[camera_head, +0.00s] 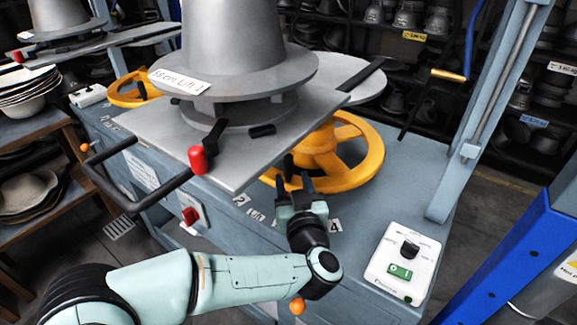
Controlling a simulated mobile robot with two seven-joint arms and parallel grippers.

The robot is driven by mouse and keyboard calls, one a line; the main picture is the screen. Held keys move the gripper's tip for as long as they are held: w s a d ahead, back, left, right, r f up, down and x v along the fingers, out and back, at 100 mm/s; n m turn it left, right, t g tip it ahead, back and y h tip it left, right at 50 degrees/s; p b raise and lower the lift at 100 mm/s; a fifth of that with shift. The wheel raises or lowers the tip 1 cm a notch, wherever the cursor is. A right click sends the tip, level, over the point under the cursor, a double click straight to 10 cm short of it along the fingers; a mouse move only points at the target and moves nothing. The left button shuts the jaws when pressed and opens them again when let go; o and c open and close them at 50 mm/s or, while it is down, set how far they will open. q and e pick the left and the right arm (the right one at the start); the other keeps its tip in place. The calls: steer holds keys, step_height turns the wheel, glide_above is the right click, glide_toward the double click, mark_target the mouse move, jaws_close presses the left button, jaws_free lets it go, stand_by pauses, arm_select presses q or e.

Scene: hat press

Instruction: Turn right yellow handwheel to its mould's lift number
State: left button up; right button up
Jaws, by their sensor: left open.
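The right yellow handwheel (366,158) lies flat on the blue-grey bench, partly hidden under a grey metal plate. My left gripper (297,172) is open at the wheel's front rim, under the plate's right edge. I cannot tell whether it touches the rim. My right gripper is not in view.
A red-tipped lever (198,158) and a black bar handle (130,200) stick out from the plate near my gripper. A white control box (402,262) sits at the bench's right. A blue-grey post (490,110) rises behind it. Another yellow handwheel (125,96) is at the left.

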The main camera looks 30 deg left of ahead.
mark_target(289, 168)
arm_select(q)
steer(key=x, duration=0.6)
steer(key=shift+w+a+b, duration=0.2)
steer(key=shift+b, duration=0.2)
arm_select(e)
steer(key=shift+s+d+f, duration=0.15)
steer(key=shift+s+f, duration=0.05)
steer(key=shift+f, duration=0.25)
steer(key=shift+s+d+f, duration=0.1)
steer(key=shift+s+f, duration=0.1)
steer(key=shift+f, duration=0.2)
arm_select(q)
jaws_close()
